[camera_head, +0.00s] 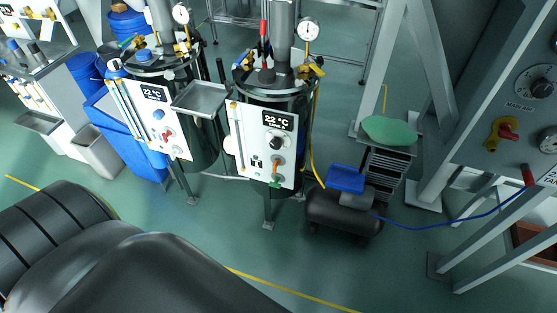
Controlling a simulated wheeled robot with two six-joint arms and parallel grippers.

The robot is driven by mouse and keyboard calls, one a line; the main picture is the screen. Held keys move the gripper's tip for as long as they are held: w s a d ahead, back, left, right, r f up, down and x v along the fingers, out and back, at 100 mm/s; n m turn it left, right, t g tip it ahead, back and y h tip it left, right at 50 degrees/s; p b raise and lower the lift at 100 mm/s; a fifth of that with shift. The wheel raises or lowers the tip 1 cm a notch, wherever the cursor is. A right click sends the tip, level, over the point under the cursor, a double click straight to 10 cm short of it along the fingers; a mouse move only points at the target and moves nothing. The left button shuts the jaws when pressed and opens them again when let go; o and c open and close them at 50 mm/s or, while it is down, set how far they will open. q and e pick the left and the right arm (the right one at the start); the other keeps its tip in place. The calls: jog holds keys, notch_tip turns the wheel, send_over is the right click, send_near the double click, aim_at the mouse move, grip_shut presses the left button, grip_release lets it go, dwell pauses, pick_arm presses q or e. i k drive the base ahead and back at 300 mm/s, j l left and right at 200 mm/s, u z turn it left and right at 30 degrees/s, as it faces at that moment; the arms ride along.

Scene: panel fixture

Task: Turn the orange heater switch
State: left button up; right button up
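Two dark cylindrical tanks with white control panels stand side by side. The right tank's panel (258,148) has a display (277,121) reading 22 °C and a black round knob (276,143). Below the knob is a small orange switch (277,164), with a small green part (275,184) under it. The orange switch is too small to read its exact position. Nothing touches it. Neither gripper shows in the head view, so their state is hidden.
The left tank's panel (157,120) also has a display and small controls. A metal tray (198,97) sits between the tanks. A black compressor (338,214) stands on the floor at right, with a blue hose (430,226). A grey wall panel (510,85) is at far right.

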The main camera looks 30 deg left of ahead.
aim_at(277, 162)
jog(key=u, duration=1.05)
